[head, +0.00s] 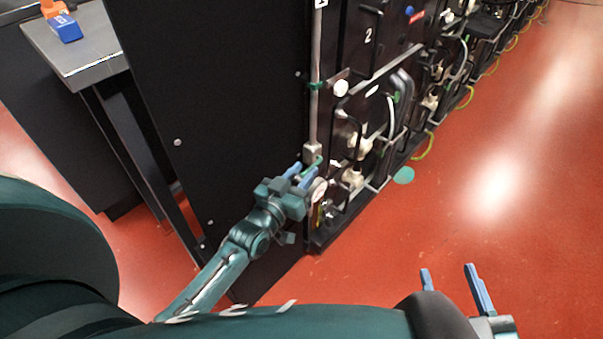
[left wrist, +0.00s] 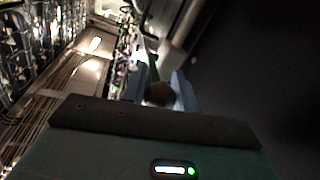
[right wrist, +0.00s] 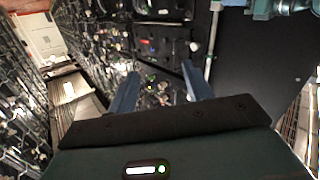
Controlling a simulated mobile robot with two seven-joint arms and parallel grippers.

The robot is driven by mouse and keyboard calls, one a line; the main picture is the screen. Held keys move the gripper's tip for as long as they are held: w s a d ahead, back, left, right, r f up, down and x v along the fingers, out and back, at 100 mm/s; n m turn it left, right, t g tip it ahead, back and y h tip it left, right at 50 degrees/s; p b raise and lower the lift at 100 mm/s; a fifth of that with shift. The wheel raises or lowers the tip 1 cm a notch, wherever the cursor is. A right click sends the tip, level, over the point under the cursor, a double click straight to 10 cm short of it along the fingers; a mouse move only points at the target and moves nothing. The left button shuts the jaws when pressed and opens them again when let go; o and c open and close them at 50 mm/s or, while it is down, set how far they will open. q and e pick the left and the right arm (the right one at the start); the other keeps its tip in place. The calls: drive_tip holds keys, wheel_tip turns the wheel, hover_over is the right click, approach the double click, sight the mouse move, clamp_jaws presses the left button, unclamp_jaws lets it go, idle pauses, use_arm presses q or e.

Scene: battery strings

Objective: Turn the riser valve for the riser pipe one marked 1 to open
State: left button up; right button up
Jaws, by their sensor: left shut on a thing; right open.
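The riser pipe (head: 316,60) is a thin grey upright pipe at the rack's near corner, with a white tag marked 1 (head: 320,3) at the top. The riser valve (head: 312,152) is a grey body low on this pipe, with a green lever handle (head: 313,163). My left gripper (head: 304,172) is shut on the handle; its blue fingers partly hide it. My right gripper (head: 449,270) is open and empty, over the floor at lower right.
A black rack panel (head: 220,100) stands left of the pipe. Battery units with cables and a marked 2 (head: 368,36) line the rack to the right. A round gauge (head: 318,190) sits below the valve. A grey table (head: 85,62) holds blue and orange items. Red floor (head: 500,140) is clear at right.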

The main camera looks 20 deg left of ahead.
use_arm(q)
clamp_jaws()
drive_tip(key=shift+r+p, duration=0.15)
drive_tip(key=shift+p, duration=0.2)
use_arm(e)
drive_tip(key=shift+r, duration=0.15)
